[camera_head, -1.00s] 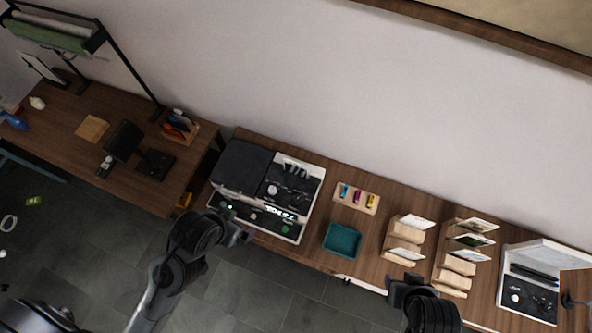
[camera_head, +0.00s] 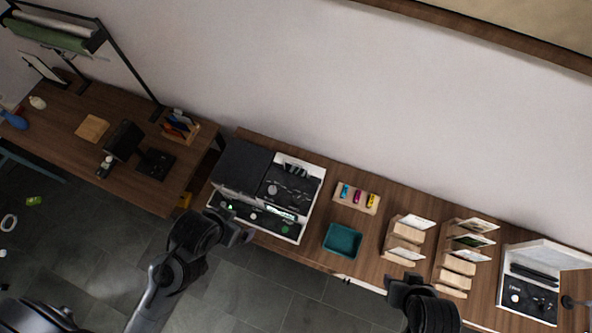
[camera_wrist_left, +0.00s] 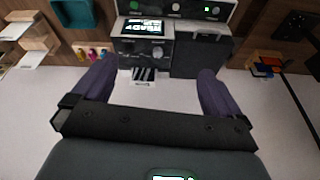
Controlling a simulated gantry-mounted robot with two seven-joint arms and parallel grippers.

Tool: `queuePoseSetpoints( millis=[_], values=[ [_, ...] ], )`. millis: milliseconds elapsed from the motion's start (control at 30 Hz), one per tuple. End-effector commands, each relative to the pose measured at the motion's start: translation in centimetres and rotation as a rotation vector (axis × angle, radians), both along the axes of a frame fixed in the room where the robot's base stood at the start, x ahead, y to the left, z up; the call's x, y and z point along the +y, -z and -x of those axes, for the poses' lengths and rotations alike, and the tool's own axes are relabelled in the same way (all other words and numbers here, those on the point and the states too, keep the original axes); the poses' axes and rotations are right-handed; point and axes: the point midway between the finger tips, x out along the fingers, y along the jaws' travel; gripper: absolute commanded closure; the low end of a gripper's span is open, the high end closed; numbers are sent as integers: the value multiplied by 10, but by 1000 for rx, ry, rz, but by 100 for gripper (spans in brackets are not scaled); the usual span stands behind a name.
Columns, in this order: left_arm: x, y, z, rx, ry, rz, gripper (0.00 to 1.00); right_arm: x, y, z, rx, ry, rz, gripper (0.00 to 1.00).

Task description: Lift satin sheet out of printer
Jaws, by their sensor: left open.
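The printer (camera_head: 230,167), a white and black machine, stands on the long wooden table. In the left wrist view the printer (camera_wrist_left: 202,57) shows upside down with a lit display (camera_wrist_left: 145,27) reading READY. I cannot make out a satin sheet in it; a small pale patch (camera_wrist_left: 143,84) with marks shows by its dark slots. My left gripper (camera_head: 242,236) is at the printer's front left edge in the head view. In the wrist view its two purple-grey fingers (camera_wrist_left: 156,72) are spread and empty. My right gripper (camera_head: 399,284) hangs near the table's front edge; its fingers are unclear.
A teal tray (camera_head: 342,241) and a wooden holder with coloured bottles (camera_head: 357,198) stand right of the printer. Wooden racks with cards (camera_head: 405,238) and an open white case (camera_head: 528,298) stand farther right. A second table (camera_head: 75,104) is at left, past a gap.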

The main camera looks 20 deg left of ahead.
Motion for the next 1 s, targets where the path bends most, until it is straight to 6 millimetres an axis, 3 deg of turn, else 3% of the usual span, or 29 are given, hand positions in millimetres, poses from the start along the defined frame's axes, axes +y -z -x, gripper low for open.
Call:
queuePoseSetpoints(
  millis=[67, 500, 833, 1000],
  values=[
    [0, 0, 0, 0, 1, -1, 0, 0, 0, 0, 0, -2, 2, 57],
    [0, 0, 0, 1, 2, -2, 65, -2, 0, 0, 0, -6, 9, 57],
    [0, 0, 0, -1, -17, 7, 65, -1, 0, 0, 0, -4, 5, 57],
    [-7, -8, -22, -127, -52, 48, 65, -1, 0, 0, 0, -1, 2, 57]
  ],
)
